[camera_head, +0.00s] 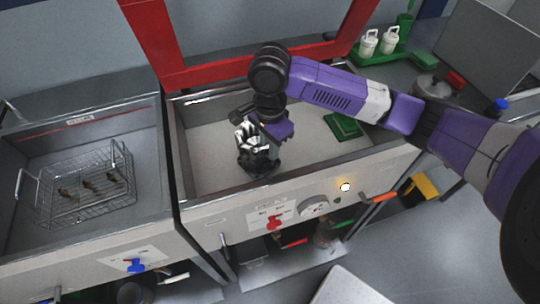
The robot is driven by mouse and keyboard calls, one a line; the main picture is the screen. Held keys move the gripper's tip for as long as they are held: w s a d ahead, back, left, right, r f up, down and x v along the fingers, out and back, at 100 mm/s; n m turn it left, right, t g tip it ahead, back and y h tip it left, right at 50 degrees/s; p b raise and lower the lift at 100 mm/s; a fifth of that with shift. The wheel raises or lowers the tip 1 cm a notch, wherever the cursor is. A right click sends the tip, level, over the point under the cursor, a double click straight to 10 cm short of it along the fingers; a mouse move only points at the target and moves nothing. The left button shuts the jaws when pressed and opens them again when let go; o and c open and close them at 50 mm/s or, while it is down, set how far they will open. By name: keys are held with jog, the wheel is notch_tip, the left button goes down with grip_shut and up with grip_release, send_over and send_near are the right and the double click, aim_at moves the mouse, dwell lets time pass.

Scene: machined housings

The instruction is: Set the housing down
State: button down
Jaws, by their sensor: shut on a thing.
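My gripper (262,131) hangs down inside the right-hand basin (208,142), left of its middle. It is shut on the housing (249,134), a silvery, machined-looking part. The gripper and my purple wrist cover some of the housing. A dark rounded piece (258,161) shows just below the silvery part, close to the basin floor; I cannot tell whether it belongs to the housing. I cannot tell whether the housing touches the floor.
A green block (342,126) lies in the basin's right part. A raised red frame (240,66) stands behind the basin. A left basin (143,125) holds a wire basket (82,189) with small brown parts. The basin floor between housing and green block looks clear.

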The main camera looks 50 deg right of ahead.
jog(key=shift+f, duration=1.95)
jog(key=c, duration=1.3)
grip_release()
jog(key=shift+c, duration=0.2)
